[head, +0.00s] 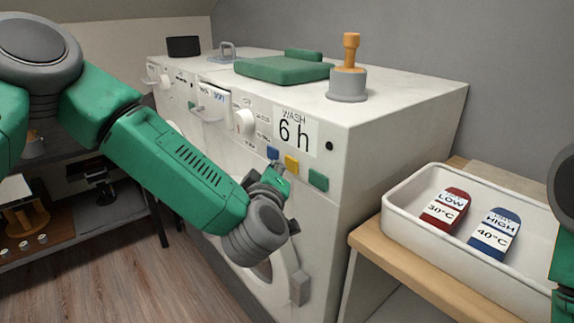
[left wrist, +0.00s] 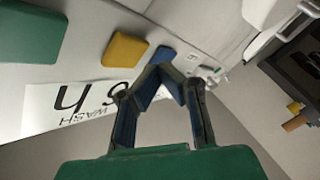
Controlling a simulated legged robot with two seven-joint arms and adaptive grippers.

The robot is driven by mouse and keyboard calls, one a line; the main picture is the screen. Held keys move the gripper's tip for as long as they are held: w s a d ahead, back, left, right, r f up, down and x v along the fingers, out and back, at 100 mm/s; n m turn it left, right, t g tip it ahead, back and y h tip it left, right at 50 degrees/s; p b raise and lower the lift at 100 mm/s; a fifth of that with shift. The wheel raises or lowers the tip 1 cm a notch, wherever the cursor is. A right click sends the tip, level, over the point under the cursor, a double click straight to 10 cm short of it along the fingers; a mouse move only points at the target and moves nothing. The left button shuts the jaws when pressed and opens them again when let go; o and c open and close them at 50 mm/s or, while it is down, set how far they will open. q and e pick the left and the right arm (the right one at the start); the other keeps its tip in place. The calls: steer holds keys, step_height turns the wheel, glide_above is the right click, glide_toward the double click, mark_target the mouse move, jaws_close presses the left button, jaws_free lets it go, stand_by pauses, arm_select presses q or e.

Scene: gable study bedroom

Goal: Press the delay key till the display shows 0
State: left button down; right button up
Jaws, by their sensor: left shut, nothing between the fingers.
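The washing machine's display (head: 296,132) reads "WASH 6 h". Below it sit a blue key (head: 272,153), a yellow key (head: 291,165) and a green key (head: 318,180); no label naming the delay key is readable. My left gripper (head: 277,171) is shut and empty, just in front of the panel below the blue and yellow keys. In the left wrist view its fingertips (left wrist: 159,72) are close to the blue key (left wrist: 164,55), with the yellow key (left wrist: 126,50) beside it. I cannot tell whether they touch. My right gripper is out of view.
A white tray (head: 397,225) with a red "LOW 30°C" tag (head: 446,208) and a blue "HIGH 40°C" tag (head: 494,234) stands at the right. A white knob (head: 244,122) protrudes nearby.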

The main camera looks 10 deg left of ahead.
arm_select(q)
steer(key=shift+d, duration=0.65)
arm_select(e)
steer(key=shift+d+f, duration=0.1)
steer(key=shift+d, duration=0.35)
arm_select(q)
steer(key=shift+w+a, duration=0.25)
steer(key=shift+a, duration=0.05)
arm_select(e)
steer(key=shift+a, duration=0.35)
arm_select(q)
steer(key=shift+w+d, duration=0.2)
steer(key=shift+d, duration=0.25)
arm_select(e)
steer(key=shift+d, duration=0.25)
arm_select(q)
steer(key=shift+a, duration=0.15)
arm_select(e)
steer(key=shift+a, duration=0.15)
arm_select(q)
steer(key=shift+s, duration=0.15)
steer(key=shift+s+a+r+p, duration=0.1)
steer(key=shift+s+p, duration=0.2)
steer(key=shift+s, duration=0.35)
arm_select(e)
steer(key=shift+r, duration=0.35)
